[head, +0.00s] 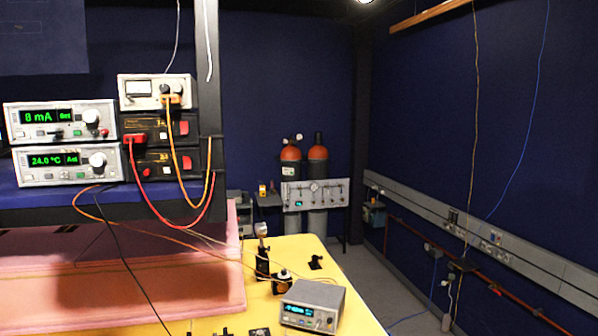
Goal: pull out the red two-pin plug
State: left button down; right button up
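The red two-pin plug (134,139) sits at the left of the front of the upper black module (156,128) in the instrument stack at the left. Its pins are hidden. A red cable (150,199) hangs from it, loops down and runs up to the right side of the rack. An orange plug (170,100) with an orange cable is on the cream instrument (141,88) above. Neither of my grippers is in view.
Two display units (60,121) (68,165) stand left of the modules on a blue shelf (60,199). A dark upright post (208,60) is close on the right. Below are pink foam panels (190,285) and a yellow table (300,250) with a grey meter (312,307).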

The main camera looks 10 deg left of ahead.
aim_at(136, 138)
jog(key=u, duration=1.2)
